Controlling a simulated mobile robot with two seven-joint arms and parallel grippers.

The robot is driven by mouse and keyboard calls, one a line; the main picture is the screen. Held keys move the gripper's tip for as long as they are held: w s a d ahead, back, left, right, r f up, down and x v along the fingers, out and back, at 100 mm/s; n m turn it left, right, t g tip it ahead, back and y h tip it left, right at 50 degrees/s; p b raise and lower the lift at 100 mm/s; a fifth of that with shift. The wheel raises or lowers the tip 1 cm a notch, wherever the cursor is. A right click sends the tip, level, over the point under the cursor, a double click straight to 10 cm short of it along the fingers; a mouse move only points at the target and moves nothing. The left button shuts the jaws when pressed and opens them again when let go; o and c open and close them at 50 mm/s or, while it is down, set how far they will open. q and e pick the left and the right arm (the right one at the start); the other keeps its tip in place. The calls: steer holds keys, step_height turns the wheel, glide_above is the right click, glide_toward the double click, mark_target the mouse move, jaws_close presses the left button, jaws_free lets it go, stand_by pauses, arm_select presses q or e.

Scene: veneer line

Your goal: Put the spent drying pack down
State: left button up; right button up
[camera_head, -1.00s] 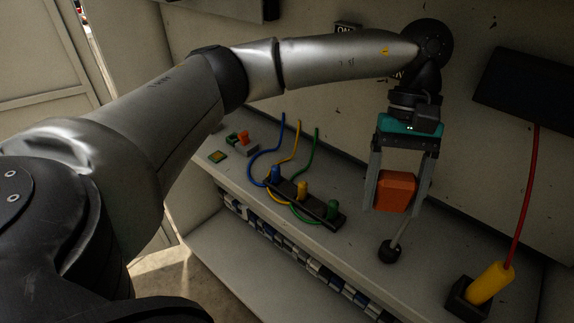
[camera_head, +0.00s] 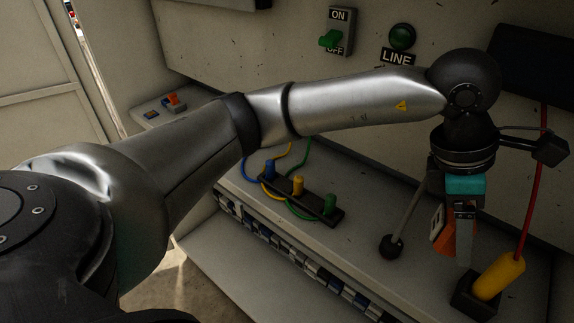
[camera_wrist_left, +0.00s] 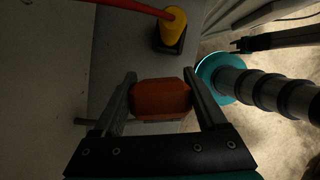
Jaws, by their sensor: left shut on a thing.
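The spent drying pack, an orange block (camera_head: 447,239), is between the fingers of my left gripper (camera_head: 454,246). One pale face of it shows at its left side. My left gripper is shut on it and holds it over the right part of the shelf, left of and above a yellow plug. In the left wrist view the orange block (camera_wrist_left: 160,99) spans the gap between both fingers (camera_wrist_left: 160,82). Whether the pack's underside touches anything cannot be told.
The yellow plug (camera_head: 499,277) with its red cable stands in a black socket (camera_head: 472,297). A lever with a black knob (camera_head: 391,247) is left of the pack. A strip of coloured plugs (camera_head: 312,204) is on the shelf (camera_head: 365,200). A green switch (camera_head: 331,39) is on the wall.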

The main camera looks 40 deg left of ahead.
arm_select(q)
steer(key=shift+d+r+n+t, duration=0.1)
steer(key=shift+d+n+t, duration=0.2)
steer(key=shift+d+n, duration=0.35)
arm_select(e)
steer(key=shift+s+d+f, duration=0.1)
steer(key=shift+d+f, duration=0.05)
arm_select(q)
steer(key=shift+a, duration=0.15)
step_height(320, 180, down, 6)
steer(key=shift+b, duration=0.55)
steer(key=shift+f, duration=0.65)
step_height(320, 180, down, 2)
steer(key=shift+f, duration=0.15)
steer(key=shift+f+b, duration=0.3)
arm_select(e)
steer(key=shift+w+d+f, duration=0.65)
steer(key=shift+w+f, duration=0.05)
steer(key=shift+w, duration=0.15)
steer(key=shift+f, duration=0.1)
